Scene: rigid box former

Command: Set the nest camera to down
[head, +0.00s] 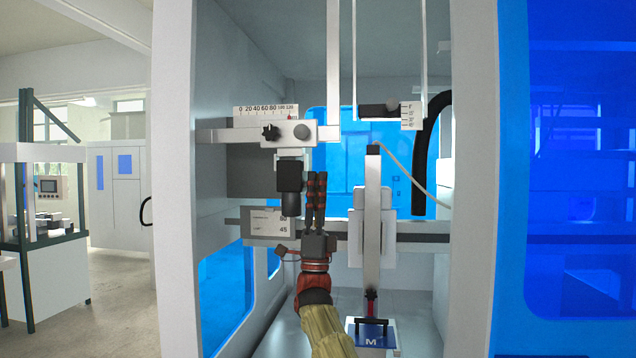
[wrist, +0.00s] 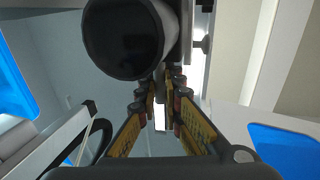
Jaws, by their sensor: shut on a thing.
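The nest camera (head: 290,176) is a black cylinder hanging below a white carriage (head: 288,134) on the upper rail. In the wrist view its dark round end (wrist: 125,38) is large and close at the top. My gripper (head: 316,178) points up just right of the camera in the head view. Its fingers (wrist: 163,85) come together beside the camera in the wrist view and look shut on a part at its edge. The exact contact is hidden between the fingertips.
A label plate (head: 268,222) is below the camera. A vertical white post (head: 373,220) stands right of my gripper, above a blue plate marked M (head: 384,341). A thick black hose (head: 421,150) hangs further right.

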